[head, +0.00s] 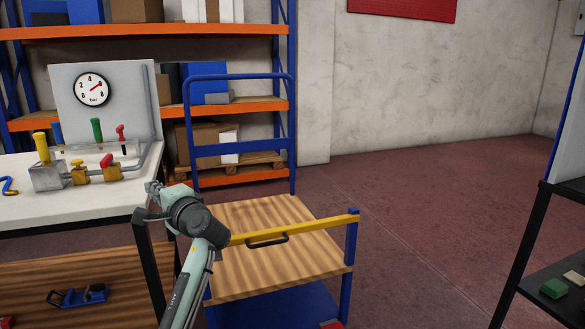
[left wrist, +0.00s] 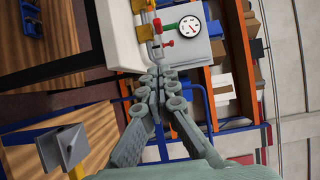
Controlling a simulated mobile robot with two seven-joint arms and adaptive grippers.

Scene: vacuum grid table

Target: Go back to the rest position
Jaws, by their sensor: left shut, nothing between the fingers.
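My left gripper (head: 155,194) is in the middle left of the head view, in front of the right edge of the white-topped table (head: 105,201). In the left wrist view its fingers (left wrist: 160,75) are closed together with nothing between them. In the head view its arm comes up from the bottom, passing in front of the left side of the wooden-topped trolley (head: 262,218). My right gripper is not in view.
On the table stand a pipe assembly with yellow and red valve handles (head: 78,172), a green handle (head: 97,130) and a pressure gauge (head: 92,89). Orange and blue shelving (head: 150,31) stands behind. A dark-framed rack (head: 530,225) stands at the right. Red floor (head: 420,190) is clear between.

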